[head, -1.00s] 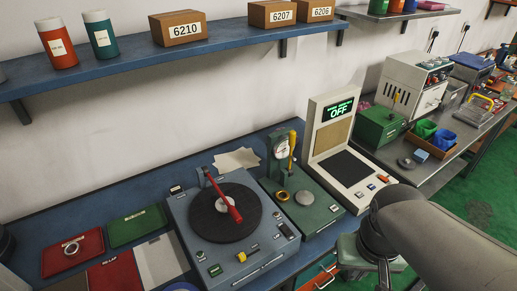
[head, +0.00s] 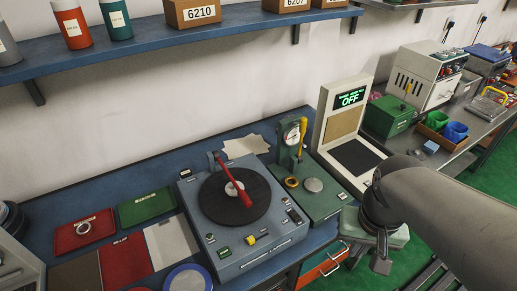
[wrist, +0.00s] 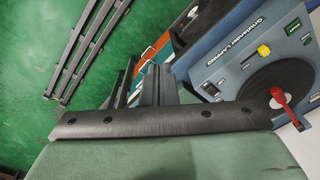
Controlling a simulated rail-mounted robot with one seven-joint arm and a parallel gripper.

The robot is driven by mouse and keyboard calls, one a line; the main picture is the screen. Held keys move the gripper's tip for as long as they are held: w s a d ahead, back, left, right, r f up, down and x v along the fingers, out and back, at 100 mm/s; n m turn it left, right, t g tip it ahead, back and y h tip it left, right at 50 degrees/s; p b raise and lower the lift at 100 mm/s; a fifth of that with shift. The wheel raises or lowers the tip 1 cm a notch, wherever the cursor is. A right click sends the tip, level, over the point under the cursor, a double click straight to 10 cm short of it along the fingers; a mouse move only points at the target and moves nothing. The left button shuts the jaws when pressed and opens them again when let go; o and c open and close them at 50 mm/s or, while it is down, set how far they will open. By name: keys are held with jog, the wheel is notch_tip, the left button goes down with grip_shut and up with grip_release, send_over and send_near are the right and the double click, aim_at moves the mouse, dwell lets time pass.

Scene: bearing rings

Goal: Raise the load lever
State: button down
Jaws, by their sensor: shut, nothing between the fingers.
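A red lever (head: 234,182) lies across the black disc (head: 213,203) of a blue-grey lapping machine, which stands on the blue bench. Its back end is at a post at the disc's rear edge.
A green gauge stand (head: 320,200) with a yellow handle (head: 303,135) stands right of the machine. Behind my arm is a console (head: 340,125) reading OFF. Red (head: 70,238) and green (head: 133,208) trays lie left. A shelf (head: 150,48) runs above. Orange drawers (head: 325,268) sit below the bench.

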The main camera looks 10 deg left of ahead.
jog(key=w+a+f+m+g+y+b, duration=0.2)
jog(key=w+a+f+m+g+y, duration=0.1)
jog(key=w+a, duration=0.6)
jog(key=w+a+f+m+g+y+b, duration=0.2)
jog(key=w+a+m, duration=0.4)
jog(key=w, duration=0.9)
jog(key=a+g+y+b, duration=0.1)
jog(key=a, duration=0.2)
jog(key=shift+a+f+y, duration=0.3)
jog(key=shift+a+f, duration=0.1)
jog(key=p+x, duration=0.1)
jog(key=x, duration=0.9)
jog(key=shift+r, duration=0.1)
